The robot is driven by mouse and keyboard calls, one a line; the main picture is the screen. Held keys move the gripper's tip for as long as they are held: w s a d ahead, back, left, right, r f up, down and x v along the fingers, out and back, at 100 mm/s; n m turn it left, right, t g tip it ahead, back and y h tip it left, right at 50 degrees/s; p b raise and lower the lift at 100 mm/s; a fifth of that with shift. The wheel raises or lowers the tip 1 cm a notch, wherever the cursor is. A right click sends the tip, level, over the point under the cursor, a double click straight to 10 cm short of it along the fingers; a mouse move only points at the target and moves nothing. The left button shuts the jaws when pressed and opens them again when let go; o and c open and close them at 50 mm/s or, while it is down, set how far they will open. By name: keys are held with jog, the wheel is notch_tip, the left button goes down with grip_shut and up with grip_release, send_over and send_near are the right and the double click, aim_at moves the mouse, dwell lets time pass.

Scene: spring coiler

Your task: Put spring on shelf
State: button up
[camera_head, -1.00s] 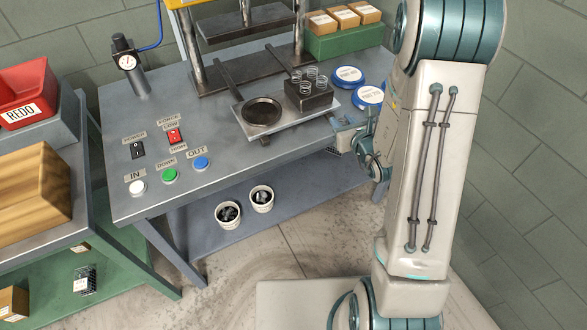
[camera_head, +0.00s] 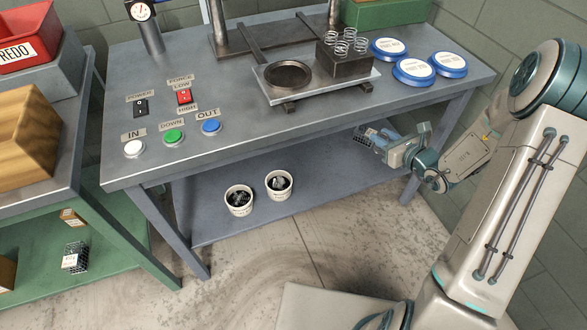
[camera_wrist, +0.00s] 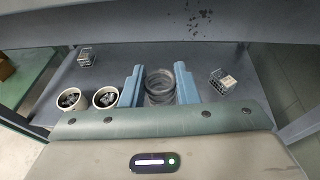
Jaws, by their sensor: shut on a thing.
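My gripper (camera_head: 372,138) reaches in at the right end of the grey table, low under the tabletop and over the lower shelf (camera_head: 318,185). In the wrist view its two blue fingers (camera_wrist: 160,88) are shut on a dark coiled spring (camera_wrist: 160,84), one finger on each side. The spring seems upright over the shelf (camera_wrist: 140,62); I cannot tell whether it touches it. In the head view the held spring cannot be made out. Several other springs (camera_head: 343,40) stand on a dark block (camera_head: 343,64) on the tabletop.
Two white cups with dark contents, a left cup (camera_head: 239,201) and a right cup (camera_head: 279,184), stand on the lower shelf. Small wire baskets, one left (camera_wrist: 85,58) and one right (camera_wrist: 222,80) of the spring, sit there too. The tabletop edge (camera_wrist: 160,23) overhangs.

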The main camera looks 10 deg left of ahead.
jog(key=w+a+f+n+g+y+b, duration=0.15)
jog(key=w+f+b, duration=0.25)
jog(key=f, duration=0.4)
jog(key=w+a+f+n+b, duration=0.1)
jog(key=w+a+f+b, duration=0.25)
jog(key=f, duration=0.35)
jog(key=w+a+f+n+g+y+b, duration=0.1)
jog(key=w+f+b, duration=0.3)
jog(key=f, duration=0.4)
jog(key=shift+g, duration=0.25)
jog(key=w+a+f+b, duration=0.1)
jog(key=a+f, duration=0.1)
jog(key=a, duration=0.1)
jog(key=w+a+f+b, duration=0.2)
jog(key=a, duration=0.2)
jog(key=w+a+f+b, duration=0.1)
jog(key=a+f+b, duration=0.1)
jog(key=a+f, duration=0.1)
jog(key=shift+w+a+f, duration=0.1)
jog(key=shift+w+a, duration=0.05)
jog(key=shift+a, duration=0.6)
jog(key=shift+f+b, duration=0.9)
jog(key=shift+f, duration=1.1)
jog(key=shift+f, duration=0.25)
jog(key=o, duration=1.1)
jog(key=shift+r, duration=0.1)
jog(key=shift+r, duration=0.1)
